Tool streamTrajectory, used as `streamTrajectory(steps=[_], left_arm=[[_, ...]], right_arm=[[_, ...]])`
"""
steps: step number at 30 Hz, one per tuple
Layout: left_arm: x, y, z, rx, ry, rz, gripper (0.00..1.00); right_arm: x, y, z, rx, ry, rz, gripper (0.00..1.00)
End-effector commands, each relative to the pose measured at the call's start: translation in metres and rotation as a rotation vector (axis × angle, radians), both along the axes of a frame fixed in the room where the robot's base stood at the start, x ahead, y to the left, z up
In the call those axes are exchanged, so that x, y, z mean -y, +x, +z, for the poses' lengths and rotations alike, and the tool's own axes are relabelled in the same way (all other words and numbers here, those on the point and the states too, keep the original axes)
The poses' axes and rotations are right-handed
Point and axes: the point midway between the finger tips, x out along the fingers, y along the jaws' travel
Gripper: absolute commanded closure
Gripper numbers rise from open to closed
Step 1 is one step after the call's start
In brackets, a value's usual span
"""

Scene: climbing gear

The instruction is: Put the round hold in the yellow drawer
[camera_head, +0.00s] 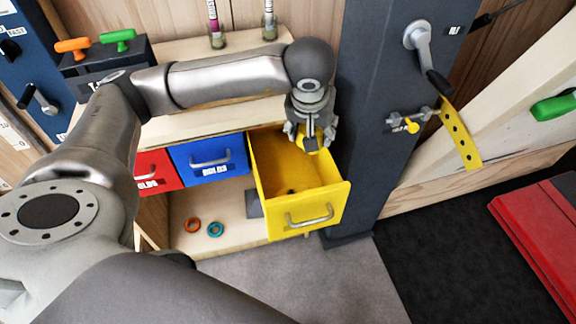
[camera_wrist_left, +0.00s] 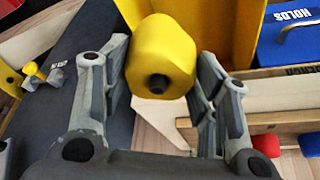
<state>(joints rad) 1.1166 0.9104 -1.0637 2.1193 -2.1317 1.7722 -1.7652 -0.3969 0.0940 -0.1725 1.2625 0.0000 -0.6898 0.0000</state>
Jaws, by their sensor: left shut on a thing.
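The round hold (camera_wrist_left: 165,50) is a chunky yellow piece with a dark hole in its face. My left gripper (camera_wrist_left: 160,75) is shut on it, one finger on each side. In the head view the left gripper (camera_head: 308,143) points down over the back of the yellow drawer (camera_head: 318,215). The hold (camera_head: 306,145) shows there only in part between the fingers. The drawer is pulled out and its inside is visible, with a small dark spot on its floor. Part of it shows behind the hold in the wrist view (camera_wrist_left: 232,22). My right gripper is out of view.
Red (camera_head: 158,170) and blue (camera_head: 208,157) drawers are shut left of the yellow one. Orange (camera_head: 193,225) and teal (camera_head: 215,229) rings lie on the shelf below. A dark post (camera_head: 375,120) with a lever stands close on the right. Two bottles stand on the shelf above.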

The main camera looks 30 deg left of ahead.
Motion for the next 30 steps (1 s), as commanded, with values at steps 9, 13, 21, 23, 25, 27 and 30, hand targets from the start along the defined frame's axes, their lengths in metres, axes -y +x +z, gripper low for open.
streamTrajectory(steps=[9, 13, 21, 23, 25, 27, 30], left_arm=[[-0.033, 0.017, -0.061, 0.002, -0.001, 0.21, 0.73], [-0.047, 0.022, -0.081, 0.003, -0.001, 0.296, 0.73], [-0.071, 0.03, -0.115, 0.007, -0.002, 0.447, 0.73], [-0.075, 0.031, -0.119, 0.008, -0.001, 0.471, 0.73], [-0.078, 0.032, -0.122, 0.009, -0.001, 0.491, 0.73], [-0.08, 0.032, -0.124, 0.01, -0.002, 0.504, 0.73], [-0.082, 0.032, -0.134, 0.006, 0.0, 0.514, 0.73]], right_arm=[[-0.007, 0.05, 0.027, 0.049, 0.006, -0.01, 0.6], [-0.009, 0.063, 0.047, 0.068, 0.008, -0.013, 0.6], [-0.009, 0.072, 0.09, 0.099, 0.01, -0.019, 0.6], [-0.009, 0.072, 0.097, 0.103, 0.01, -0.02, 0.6], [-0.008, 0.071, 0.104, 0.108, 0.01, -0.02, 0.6], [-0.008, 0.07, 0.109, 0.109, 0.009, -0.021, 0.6], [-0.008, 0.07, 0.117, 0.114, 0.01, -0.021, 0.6]])
